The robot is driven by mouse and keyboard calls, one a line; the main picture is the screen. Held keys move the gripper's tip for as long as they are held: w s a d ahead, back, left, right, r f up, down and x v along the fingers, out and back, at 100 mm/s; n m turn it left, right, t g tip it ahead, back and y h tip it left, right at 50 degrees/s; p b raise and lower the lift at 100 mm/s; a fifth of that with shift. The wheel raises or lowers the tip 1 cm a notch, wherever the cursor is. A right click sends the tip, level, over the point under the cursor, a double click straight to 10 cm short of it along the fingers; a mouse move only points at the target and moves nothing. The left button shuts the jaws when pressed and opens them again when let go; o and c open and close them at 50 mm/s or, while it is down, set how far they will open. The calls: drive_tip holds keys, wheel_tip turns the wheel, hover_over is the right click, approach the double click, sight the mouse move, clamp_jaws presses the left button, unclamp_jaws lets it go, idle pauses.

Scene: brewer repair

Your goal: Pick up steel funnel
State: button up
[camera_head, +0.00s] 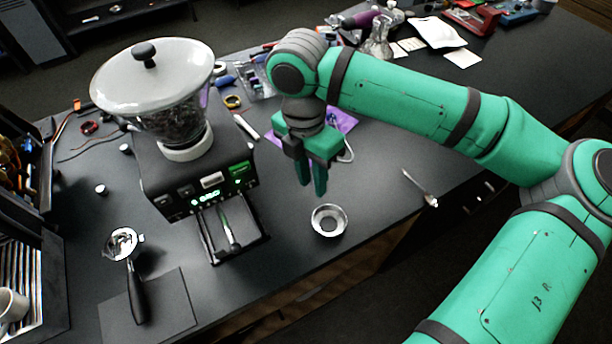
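The steel funnel (329,220) is a small, shiny metal ring with a dark hole in its middle. It lies on the dark table near the front edge, right of the coffee grinder. My gripper (312,192) points down above and slightly left of the funnel in the picture. Its two green fingers appear apart, with a narrow gap between them and nothing visible in it. The fingers do not appear to touch the funnel.
The coffee grinder (165,170) with its white hopper lid stands left of my gripper. A portafilter (135,290) lies on a dark mat at the front left. A small metal tool (421,188) lies to the right. Glassware (377,42) and papers stand at the back.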

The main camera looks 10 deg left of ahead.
sight(316, 212)
drive_tip(key=f, duration=0.7)
drive_tip(key=d+f, duration=0.1)
drive_tip(key=f, duration=0.2)
drive_tip(key=shift+s+f, duration=0.4)
drive_tip(key=shift+c, duration=0.6)
clamp_jaws()
